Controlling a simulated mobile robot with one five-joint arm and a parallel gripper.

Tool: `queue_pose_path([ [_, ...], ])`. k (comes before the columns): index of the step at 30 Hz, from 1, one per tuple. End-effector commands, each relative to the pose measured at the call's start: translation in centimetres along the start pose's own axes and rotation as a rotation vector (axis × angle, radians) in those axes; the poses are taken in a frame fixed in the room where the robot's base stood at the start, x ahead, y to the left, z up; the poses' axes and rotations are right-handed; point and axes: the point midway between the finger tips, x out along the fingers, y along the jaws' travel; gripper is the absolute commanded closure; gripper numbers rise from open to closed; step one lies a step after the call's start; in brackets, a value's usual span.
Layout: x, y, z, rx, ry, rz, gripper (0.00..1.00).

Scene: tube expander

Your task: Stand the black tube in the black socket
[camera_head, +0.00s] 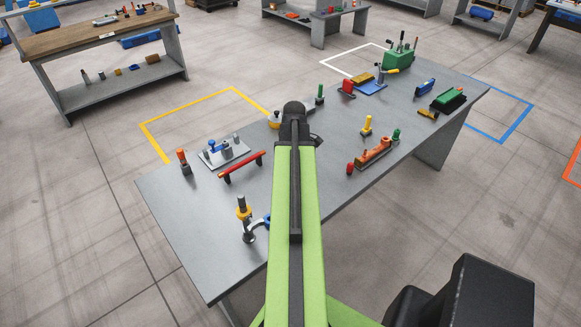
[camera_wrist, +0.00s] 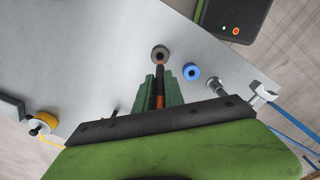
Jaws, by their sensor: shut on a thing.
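In the wrist view my gripper (camera_wrist: 160,85) has its green fingers shut on a slim dark tube with an orange-brown part (camera_wrist: 158,89). The tube points away from the wrist, over the grey table. Beyond its end, in line with it, shows a round dark-grey piece with a dark centre (camera_wrist: 160,52), which may be the black socket. I cannot tell whether the tube touches it or is above it. In the head view my own arm hides the gripper and what it holds.
A blue ring (camera_wrist: 191,72) and a metal post (camera_wrist: 216,86) stand close to the right of my fingers. On the grey table (camera_head: 190,225) a red bar (camera_head: 242,167) and an orange block (camera_head: 373,154) flank my arm.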

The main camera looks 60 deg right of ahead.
Motion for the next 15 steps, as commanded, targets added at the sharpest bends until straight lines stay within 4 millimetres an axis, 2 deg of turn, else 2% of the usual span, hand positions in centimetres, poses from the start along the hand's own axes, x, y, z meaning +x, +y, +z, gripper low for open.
queue_pose_path([
  [8,1.4,0.0,0.1,0.001,0.0,0.0,1.0],
  [15,4.1,0.0,0.1,0.001,0.0,0.0,1.0],
])
